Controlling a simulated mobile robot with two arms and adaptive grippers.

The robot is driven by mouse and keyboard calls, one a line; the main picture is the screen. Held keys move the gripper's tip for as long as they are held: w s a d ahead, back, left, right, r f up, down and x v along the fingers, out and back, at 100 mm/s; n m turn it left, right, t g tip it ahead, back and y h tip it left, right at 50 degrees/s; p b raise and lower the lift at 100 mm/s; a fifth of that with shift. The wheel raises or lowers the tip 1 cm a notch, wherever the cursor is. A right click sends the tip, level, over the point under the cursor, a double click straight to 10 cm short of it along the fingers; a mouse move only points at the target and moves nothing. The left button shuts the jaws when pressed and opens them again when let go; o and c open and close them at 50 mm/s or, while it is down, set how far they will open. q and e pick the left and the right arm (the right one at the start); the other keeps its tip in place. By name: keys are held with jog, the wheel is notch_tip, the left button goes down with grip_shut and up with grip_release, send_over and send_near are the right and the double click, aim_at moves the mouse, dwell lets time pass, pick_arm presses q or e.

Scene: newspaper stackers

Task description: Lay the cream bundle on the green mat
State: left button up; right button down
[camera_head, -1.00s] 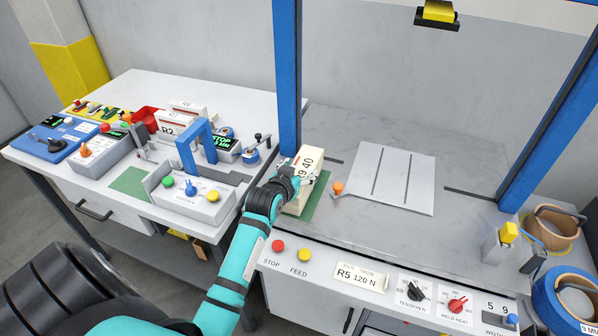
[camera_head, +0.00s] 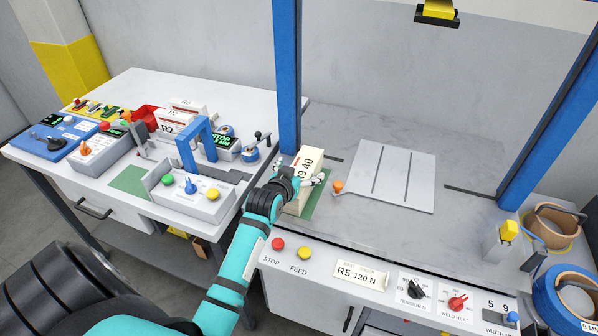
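The cream bundle (camera_head: 306,163), a block with dark print on its face, stands at the left end of the grey bench. Its base is on or just above a green mat (camera_head: 317,204), which shows as a strip to its right; contact underneath is hidden. My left gripper (camera_head: 311,181) is at the bundle's near side. One light finger stands out to the right of the bundle and looks spread from it; the other finger is hidden. My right gripper is not in view.
A blue post (camera_head: 288,80) rises just behind the bundle. A grey plate (camera_head: 394,178) and a small orange knob (camera_head: 337,186) lie to the right. Another green mat (camera_head: 130,180) is on the white left table. Bench buttons (camera_head: 278,244) sit along the front edge.

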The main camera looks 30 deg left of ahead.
pick_arm(q)
jog(key=shift+s+f, duration=0.1)
jog(key=shift+f, duration=0.2)
jog(key=r+v, duration=0.1)
jog(key=v, duration=1.1)
jog(key=s+d+f+m+g+h, duration=0.2)
jog(key=s+d+f+g, duration=0.4)
jog(key=s, duration=0.5)
jog(key=s+d+f+m+g+h, duration=0.1)
jog(key=s+d+f+m+g, duration=0.25)
jog(key=s+d+f, duration=0.6)
notch_tip(320, 180, down, 21)
jog(key=s+a+g, duration=0.1)
jog(key=s+g, duration=0.1)
jog(key=s, duration=0.1)
jog(key=s+a+f, duration=0.3)
jog(key=s+f, duration=1.2)
jog(key=f, duration=0.2)
jog(key=shift+s, duration=0.25)
jog(key=shift+n+g, duration=0.25)
